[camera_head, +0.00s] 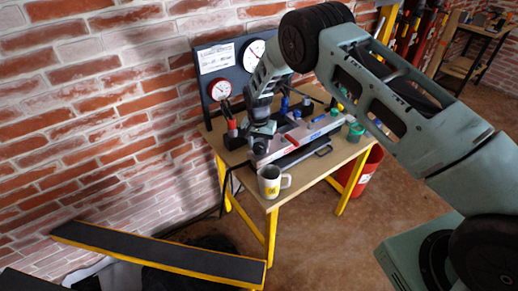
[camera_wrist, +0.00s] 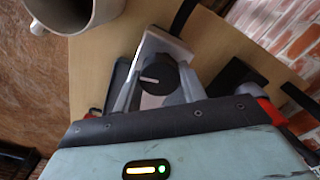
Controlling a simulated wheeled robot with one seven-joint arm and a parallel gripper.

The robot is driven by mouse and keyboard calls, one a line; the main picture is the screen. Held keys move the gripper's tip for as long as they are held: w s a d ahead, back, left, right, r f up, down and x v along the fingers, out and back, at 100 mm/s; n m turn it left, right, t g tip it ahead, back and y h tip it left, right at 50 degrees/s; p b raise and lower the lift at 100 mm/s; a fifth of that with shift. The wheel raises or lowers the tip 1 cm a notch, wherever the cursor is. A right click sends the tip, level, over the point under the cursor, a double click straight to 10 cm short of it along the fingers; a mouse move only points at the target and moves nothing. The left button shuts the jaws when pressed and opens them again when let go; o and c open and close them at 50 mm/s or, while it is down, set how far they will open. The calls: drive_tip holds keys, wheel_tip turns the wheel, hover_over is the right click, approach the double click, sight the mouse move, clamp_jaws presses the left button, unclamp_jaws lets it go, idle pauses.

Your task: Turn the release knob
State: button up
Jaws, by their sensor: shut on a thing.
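The release knob (camera_wrist: 158,78) is round and black with a white pointer line, and shows in the wrist view just beyond my gripper's dark front edge. It sits at the end of a long grey and silver test device (camera_head: 318,132) on a wooden workbench (camera_head: 312,172). My gripper (camera_head: 261,141) is down at the device's near left end and is shut on the knob. In the head view the gripper and arm hide the knob. In the wrist view the pointer line lies nearly level.
A white mug (camera_head: 270,182) stands at the bench's front corner, close to my gripper; it also shows in the wrist view (camera_wrist: 88,12). A dark panel with gauges (camera_head: 232,68) stands behind, by the brick wall. Small tools and several coloured parts crowd the bench. A red bin (camera_head: 362,175) is beside it.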

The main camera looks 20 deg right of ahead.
sight(259, 146)
drive_tip(key=n+b, duration=0.4)
drive_tip(key=shift+f+n, duration=0.2)
drive_tip(key=shift+n, duration=0.1)
drive_tip(key=n+b, duration=0.2)
drive_tip(key=n, duration=0.1)
drive_tip(key=shift+r+n, duration=0.1)
drive_tip(key=shift+n, duration=0.2)
drive_tip(key=n+b, duration=0.1)
drive_tip(key=n, duration=0.2)
drive_tip(key=shift+n+b, duration=0.3)
drive_tip(key=shift+r+n+b, duration=0.15)
drive_tip(key=shift+n+b, duration=0.35)
drive_tip(key=shift+n, duration=1.3)
drive_tip(key=o, duration=1)
drive_tip(key=shift+r, duration=0.1)
wheel_tip(259, 146, up, 17)
drive_tip(key=b, duration=0.2)
drive_tip(key=shift+s+r+b, duration=0.1)
drive_tip(key=shift+b, duration=0.25)
